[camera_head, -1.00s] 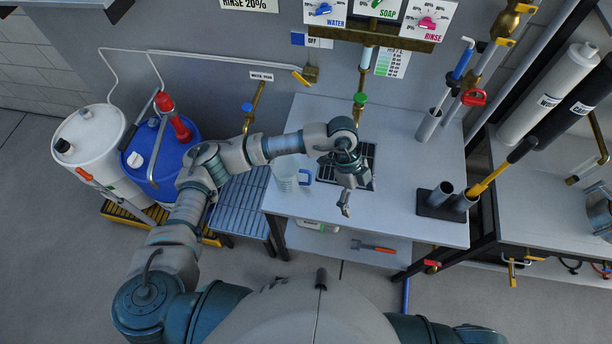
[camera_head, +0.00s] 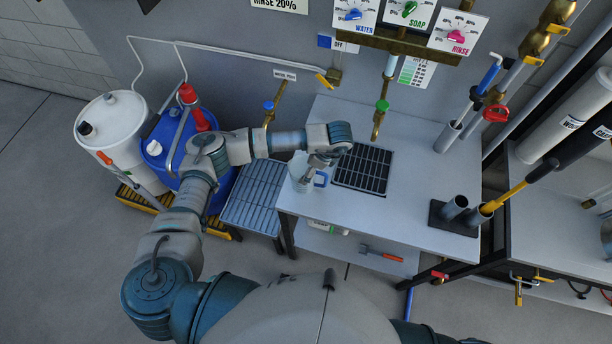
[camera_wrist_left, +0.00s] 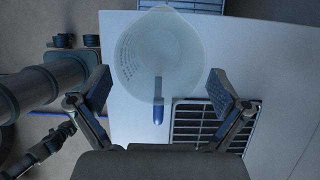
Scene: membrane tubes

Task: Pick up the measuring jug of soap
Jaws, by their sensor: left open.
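The measuring jug (camera_head: 298,170) is a translucent, pale cup with a blue handle (camera_head: 321,179). It stands on the grey table, left of the black drain grate. My left gripper (camera_head: 309,176) is at the jug's handle side in the head view and partly covers it. In the left wrist view the jug (camera_wrist_left: 160,50) is seen from above, with the blue handle (camera_wrist_left: 158,112) pointing toward the gripper. The left gripper's two fingers (camera_wrist_left: 161,97) are spread wide, one on each side of the handle, with nothing gripped. My right gripper is not in view.
The black grate (camera_head: 363,169) lies right of the jug. A brass tap with a green knob (camera_head: 381,108) hangs above the table. A slatted metal stand (camera_head: 254,197) and blue drum (camera_head: 170,160) are to the left.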

